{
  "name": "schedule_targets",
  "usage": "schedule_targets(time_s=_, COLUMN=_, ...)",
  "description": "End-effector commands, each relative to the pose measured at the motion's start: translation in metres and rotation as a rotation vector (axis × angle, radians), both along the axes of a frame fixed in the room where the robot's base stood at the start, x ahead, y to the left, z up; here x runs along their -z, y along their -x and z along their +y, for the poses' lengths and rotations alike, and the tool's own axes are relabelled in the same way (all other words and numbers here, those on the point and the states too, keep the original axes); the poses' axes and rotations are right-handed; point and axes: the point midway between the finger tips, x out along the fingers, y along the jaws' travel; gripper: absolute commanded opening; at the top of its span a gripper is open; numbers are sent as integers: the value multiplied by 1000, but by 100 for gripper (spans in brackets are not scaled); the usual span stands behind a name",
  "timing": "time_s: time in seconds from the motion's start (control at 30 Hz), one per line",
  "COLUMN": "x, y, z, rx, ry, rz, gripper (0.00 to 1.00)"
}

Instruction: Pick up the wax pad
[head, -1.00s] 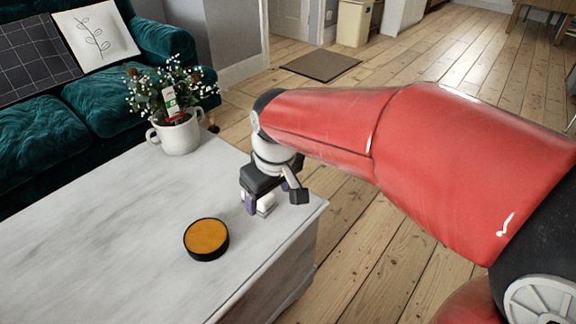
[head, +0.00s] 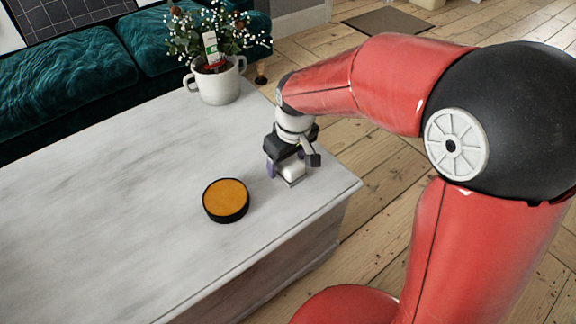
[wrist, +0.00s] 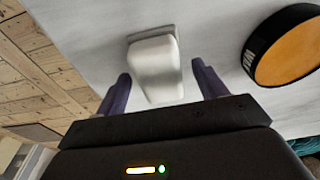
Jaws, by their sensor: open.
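A round black disc with an orange top, which looks like the wax pad (head: 226,201), lies flat on the pale table near its front edge. In the wrist view the wax pad (wrist: 285,48) is at the upper right, outside the fingers. My gripper (head: 286,165) is open and points down over a small white object with a flat grey base (head: 291,174), right of and behind the pad. In the wrist view this white object (wrist: 156,70) shows between and beyond the purple fingers (wrist: 163,86). I cannot tell whether they touch it.
A white two-handled pot with a flowering plant (head: 218,83) stands at the table's back corner. The pale table (head: 100,220) is bare to the left of the pad. A green sofa (head: 60,95) is behind it. Floorboards lie beyond the table's right edge.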

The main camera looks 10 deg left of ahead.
Motion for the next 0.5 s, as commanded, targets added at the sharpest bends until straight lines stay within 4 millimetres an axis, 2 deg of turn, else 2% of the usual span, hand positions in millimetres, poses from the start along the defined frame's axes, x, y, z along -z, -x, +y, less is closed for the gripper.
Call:
schedule_targets(time_s=0.27, x=4, y=-1, z=1, rx=0, ry=-1, rz=-2, gripper=71)
schedule_targets(time_s=0.5, x=4, y=-1, z=0, rx=0, ry=-1, rz=-1, gripper=41)
